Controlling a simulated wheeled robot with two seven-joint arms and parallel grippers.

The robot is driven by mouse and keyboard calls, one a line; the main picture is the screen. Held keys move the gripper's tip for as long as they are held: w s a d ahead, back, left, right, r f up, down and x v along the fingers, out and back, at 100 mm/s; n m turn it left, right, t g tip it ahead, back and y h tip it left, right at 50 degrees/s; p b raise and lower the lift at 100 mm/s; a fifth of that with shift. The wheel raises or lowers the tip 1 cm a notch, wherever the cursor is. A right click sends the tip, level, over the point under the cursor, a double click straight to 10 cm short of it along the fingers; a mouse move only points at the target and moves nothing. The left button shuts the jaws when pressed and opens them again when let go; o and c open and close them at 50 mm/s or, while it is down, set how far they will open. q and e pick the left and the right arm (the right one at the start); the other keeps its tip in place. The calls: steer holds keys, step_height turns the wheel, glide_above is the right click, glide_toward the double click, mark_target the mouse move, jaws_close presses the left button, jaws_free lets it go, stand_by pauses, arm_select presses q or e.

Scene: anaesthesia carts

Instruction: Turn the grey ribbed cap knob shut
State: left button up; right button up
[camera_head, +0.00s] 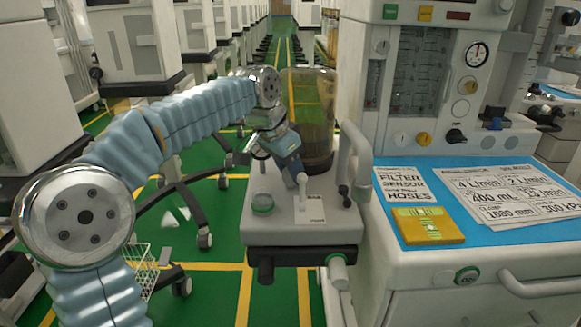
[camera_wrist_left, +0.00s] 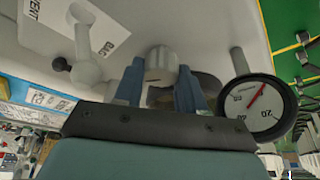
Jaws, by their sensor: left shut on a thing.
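The grey ribbed cap knob (camera_wrist_left: 160,64) stands on the pale block's face in the left wrist view, between the two blue fingers of my left gripper (camera_wrist_left: 160,78). The fingers are shut on its sides. In the head view my left gripper (camera_head: 292,168) points down at the top of the block (camera_head: 272,222), in front of the dark clear canister (camera_head: 312,110). The knob cannot be made out there, as the gripper and wrist cover that spot. The ribs and the knob's turn angle are not clear. My right gripper is not in view.
A lever on a BAG/VENT plate (camera_head: 310,210) stands close to the gripper. A round gauge (camera_wrist_left: 258,108) is beside the fingers in the wrist view. The cart's blue top (camera_head: 420,240) holds cards and a yellow pad.

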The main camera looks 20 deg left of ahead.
arm_select(q)
steer(key=m+g+h, duration=0.1)
steer(key=m, duration=0.3)
steer(key=shift+a+m, duration=0.15)
steer(key=shift+m, duration=0.25)
stand_by(0.4)
steer(key=o, duration=1.1)
steer(key=shift+h, duration=0.3)
steer(key=shift+c, duration=0.2)
